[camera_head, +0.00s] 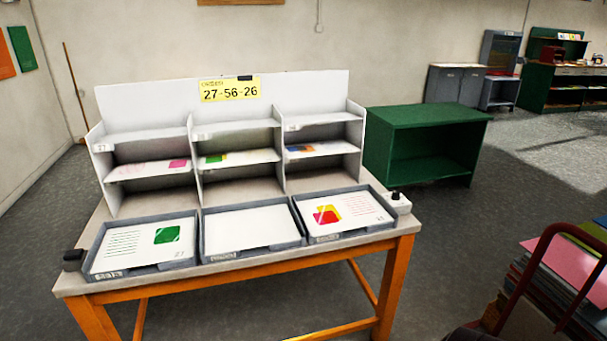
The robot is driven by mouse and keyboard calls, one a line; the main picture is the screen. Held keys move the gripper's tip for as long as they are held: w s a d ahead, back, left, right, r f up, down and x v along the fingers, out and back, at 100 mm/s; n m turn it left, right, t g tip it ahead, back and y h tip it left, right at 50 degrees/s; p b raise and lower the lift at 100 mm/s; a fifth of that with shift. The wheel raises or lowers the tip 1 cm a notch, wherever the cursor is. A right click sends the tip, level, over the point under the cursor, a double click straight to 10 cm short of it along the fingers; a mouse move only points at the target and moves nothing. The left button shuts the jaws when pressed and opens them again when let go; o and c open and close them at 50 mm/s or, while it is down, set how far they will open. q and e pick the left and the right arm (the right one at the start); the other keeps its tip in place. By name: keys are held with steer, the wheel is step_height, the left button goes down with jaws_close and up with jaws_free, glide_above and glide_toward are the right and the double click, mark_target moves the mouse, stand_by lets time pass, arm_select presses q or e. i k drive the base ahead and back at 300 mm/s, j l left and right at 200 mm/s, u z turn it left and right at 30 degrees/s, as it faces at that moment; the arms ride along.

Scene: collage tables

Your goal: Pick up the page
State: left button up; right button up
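Three grey trays stand in a row along the table's front. The left tray (91,271) holds a white page (122,255) with text lines and a green square. The middle tray (303,237) holds a blank white page (250,228). The right tray (393,220) holds a white page (362,203) with red and yellow shapes. Behind them, a white sorting rack has pages on its middle shelves: one with a pink patch (150,169), one with green and yellow (240,157), one with orange and blue (322,149). Neither of my grippers shows.
The table (200,277) has orange legs. A small black object (73,260) sits at its left corner and a white one with a black top (398,203) at its right. A red-framed cart (527,262) with stacked coloured sheets is at lower right. A green cabinet (430,117) stands behind right.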

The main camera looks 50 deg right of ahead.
mark_target(336, 214)
steer(key=z, duration=1.8)
